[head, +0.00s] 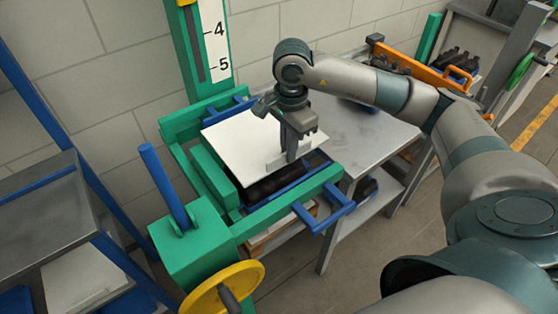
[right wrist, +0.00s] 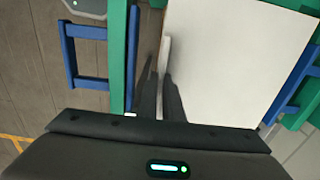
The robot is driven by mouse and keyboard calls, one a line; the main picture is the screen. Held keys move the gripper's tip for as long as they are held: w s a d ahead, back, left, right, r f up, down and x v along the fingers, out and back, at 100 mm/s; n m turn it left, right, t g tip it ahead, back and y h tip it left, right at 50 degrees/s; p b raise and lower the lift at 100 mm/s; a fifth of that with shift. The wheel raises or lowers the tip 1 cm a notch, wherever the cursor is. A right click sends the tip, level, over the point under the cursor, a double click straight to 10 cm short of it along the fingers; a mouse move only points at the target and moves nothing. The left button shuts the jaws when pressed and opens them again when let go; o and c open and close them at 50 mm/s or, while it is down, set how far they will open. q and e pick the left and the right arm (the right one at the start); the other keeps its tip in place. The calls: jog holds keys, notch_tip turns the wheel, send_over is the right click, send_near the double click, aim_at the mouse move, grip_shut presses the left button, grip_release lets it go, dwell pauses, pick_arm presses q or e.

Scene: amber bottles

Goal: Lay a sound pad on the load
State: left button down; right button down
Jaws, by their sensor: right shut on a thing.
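A white square pad (head: 243,142) lies over the dark load (head: 283,184) inside the green press frame (head: 325,180). It covers most of the load; a dark strip shows at the front edge. Whether the pad touches the load I cannot tell. My right gripper (head: 291,157) points down at the pad's right side and is shut on its small upright tab. In the right wrist view the pad (right wrist: 235,60) fills the upper right, with the fingers (right wrist: 160,98) at its left edge. My left gripper is not in view.
A blue carrying handle (head: 330,213) sticks out at the front of the press. A yellow handwheel (head: 222,290) and blue lever (head: 165,187) stand at front left. A grey table (head: 372,135) adjoins on the right. Another white sheet (head: 85,282) lies on the left shelf.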

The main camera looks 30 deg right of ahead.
jog(key=shift+w+a+f+b, duration=0.1)
jog(key=shift+w+f+b, duration=0.15)
jog(key=shift+f, duration=0.5)
jog(key=shift+w+a+f+b, duration=0.1)
jog(key=shift+f+b, duration=0.15)
jog(key=shift+f, duration=0.5)
jog(key=shift+s+d, duration=0.1)
jog(key=shift+f+b, duration=0.95)
jog(key=shift+f, duration=1.5)
jog(key=shift+b, duration=0.4)
jog(key=shift+f, duration=0.1)
